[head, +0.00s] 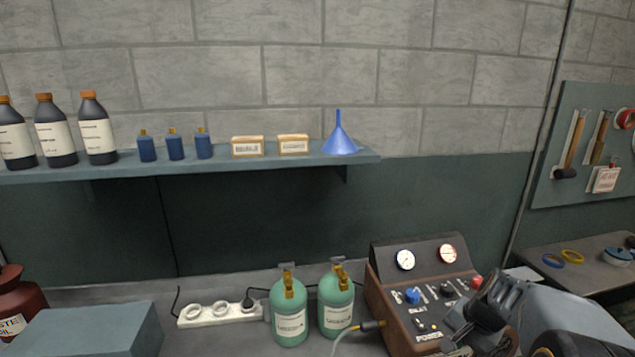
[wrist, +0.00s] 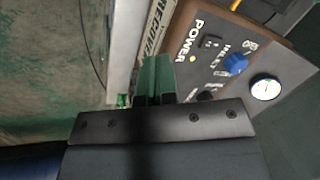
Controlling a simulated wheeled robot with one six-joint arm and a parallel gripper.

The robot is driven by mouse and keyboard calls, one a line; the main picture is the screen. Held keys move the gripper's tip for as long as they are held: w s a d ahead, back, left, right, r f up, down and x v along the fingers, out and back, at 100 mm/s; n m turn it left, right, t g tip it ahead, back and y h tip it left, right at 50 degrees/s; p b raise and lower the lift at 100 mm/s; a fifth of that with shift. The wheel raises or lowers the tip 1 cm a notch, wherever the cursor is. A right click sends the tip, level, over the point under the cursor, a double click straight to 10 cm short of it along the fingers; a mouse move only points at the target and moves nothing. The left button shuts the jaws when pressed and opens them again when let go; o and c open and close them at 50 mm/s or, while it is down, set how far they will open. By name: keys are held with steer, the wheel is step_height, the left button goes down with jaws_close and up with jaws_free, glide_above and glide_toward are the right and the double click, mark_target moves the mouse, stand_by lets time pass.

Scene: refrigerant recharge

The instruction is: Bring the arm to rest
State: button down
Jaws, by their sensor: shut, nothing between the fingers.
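My gripper (head: 492,303) is at the lower right of the head view, in front of the right part of the recharge machine (head: 377,290). In the wrist view its two green fingers (wrist: 154,80) are together with nothing between them. The machine's panel shows in the wrist view (wrist: 215,65), with the word POWER, a lit yellow light, a blue knob (wrist: 235,64) and a gauge (wrist: 265,88). My arm hides the machine's lower right part in the head view.
Two green cylinders (head: 289,315) (head: 336,303) stand left of the machine, by a white power strip (head: 220,314). A hose (head: 345,335) runs from the machine's front. A shelf (head: 250,164) holds bottles, boxes and a blue funnel (head: 339,137). A tool board (head: 590,145) hangs at right.

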steer(key=s+a+r+n+h, duration=0.1)
steer(key=s+a+r+n, duration=0.2)
steer(key=s+a+n, duration=0.2)
steer(key=s+a+r+n+t+h, duration=0.1)
steer(key=s+a+r+n, duration=0.2)
steer(key=s+a, duration=0.3)
steer(key=a+n, duration=0.1)
steer(key=a, duration=0.1)
steer(key=shift+s+a+n+t, duration=0.2)
steer(key=shift+a+n+t, duration=0.1)
steer(key=shift+a+n, duration=0.1)
stand_by(1.4)
